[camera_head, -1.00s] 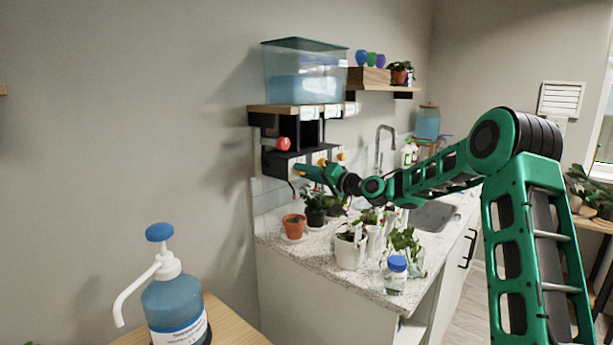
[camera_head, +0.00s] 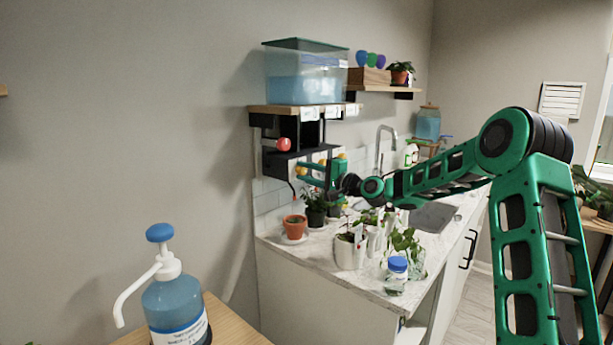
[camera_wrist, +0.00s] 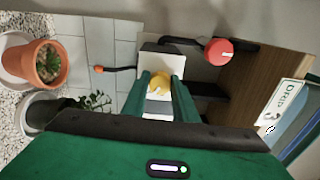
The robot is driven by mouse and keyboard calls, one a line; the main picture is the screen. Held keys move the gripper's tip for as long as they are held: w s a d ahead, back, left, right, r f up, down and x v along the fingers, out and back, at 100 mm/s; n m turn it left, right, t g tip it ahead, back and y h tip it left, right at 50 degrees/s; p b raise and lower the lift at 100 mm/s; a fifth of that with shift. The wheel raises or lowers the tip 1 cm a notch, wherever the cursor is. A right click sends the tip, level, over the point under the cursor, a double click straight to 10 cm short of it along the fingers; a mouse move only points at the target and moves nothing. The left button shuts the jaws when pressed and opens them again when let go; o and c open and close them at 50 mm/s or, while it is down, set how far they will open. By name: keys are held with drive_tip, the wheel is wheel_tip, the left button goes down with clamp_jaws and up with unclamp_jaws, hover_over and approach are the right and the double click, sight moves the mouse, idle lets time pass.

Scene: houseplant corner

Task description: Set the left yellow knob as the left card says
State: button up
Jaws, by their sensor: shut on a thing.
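The left yellow knob (camera_head: 301,171) is on the front of the dark wall unit. In the wrist view the yellow knob (camera_wrist: 158,84) sits on a white plate between the two green fingers. My gripper (camera_head: 303,173) is shut on it; in the wrist view the gripper (camera_wrist: 159,90) has a finger on each side. The left card (camera_head: 309,114) is on the shelf edge above. The card also shows tilted in the wrist view (camera_wrist: 283,102), with dark writing and a curved mark; I cannot read it surely. The knob's pointer is not clear.
A red knob (camera_wrist: 218,51) is close beside the fingers. Other yellow knobs (camera_head: 341,156) are to the right. Potted plants (camera_head: 294,226) stand on the counter below. A blue-filled tank (camera_head: 305,80) is on the shelf above.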

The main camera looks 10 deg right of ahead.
drive_tip(key=shift+w+d+f+m, duration=0.15)
drive_tip(key=shift+d+m, duration=0.25)
drive_tip(key=shift+d, duration=0.05)
drive_tip(key=o, duration=1.1)
drive_tip(key=shift+c, duration=0.2)
drive_tip(key=shift+a, duration=0.25)
drive_tip(key=v, duration=1.1)
